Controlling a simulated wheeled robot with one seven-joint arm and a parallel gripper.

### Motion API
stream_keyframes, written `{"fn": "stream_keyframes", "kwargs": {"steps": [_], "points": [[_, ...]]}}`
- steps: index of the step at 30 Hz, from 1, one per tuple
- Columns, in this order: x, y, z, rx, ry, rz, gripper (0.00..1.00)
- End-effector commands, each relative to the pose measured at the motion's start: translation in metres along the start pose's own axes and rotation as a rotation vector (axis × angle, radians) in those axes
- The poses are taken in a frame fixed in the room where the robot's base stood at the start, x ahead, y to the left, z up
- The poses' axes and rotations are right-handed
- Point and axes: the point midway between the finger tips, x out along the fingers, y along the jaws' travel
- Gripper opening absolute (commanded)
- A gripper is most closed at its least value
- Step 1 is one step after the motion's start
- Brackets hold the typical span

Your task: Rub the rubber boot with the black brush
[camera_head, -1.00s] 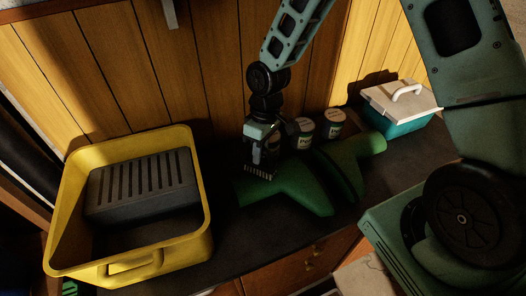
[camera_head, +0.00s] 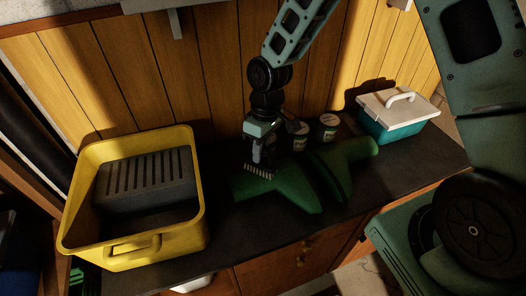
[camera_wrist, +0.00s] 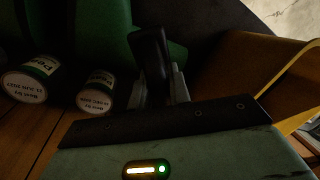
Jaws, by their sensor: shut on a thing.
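Two green rubber boots lie on the dark countertop (camera_head: 330,222) in the head view. The left boot (camera_head: 292,188) is below my gripper, and the right boot (camera_head: 346,152) lies beside it. My gripper (camera_head: 260,157) is shut on the black brush, whose pale bristles (camera_head: 260,173) point down at the left boot's shaft. The bristles look to be at or very near its surface; contact is hard to tell. In the wrist view the black brush handle (camera_wrist: 150,52) stands between the fingers, with a green boot (camera_wrist: 103,32) behind it.
A yellow bin (camera_head: 186,238) with a dark grey slotted box (camera_head: 150,182) in it stands at the left. Two small cans (camera_head: 299,136) (camera_head: 327,128) stand behind the boots. A teal box with a white lid (camera_head: 398,107) is at the right. Wood panelling closes the back.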

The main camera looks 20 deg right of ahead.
Motion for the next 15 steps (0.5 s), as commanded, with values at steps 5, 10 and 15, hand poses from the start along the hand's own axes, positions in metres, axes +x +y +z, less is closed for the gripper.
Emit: {"fn": "stream_keyframes", "kwargs": {"steps": [5, 10, 15], "points": [[-0.020, -0.006, -0.004, 0.000, 0.002, 0.001, 0.00], [-0.032, -0.010, -0.006, 0.001, 0.001, 0.000, 0.00], [-0.035, -0.011, -0.007, 0.002, 0.001, 0.000, 0.00]]}}
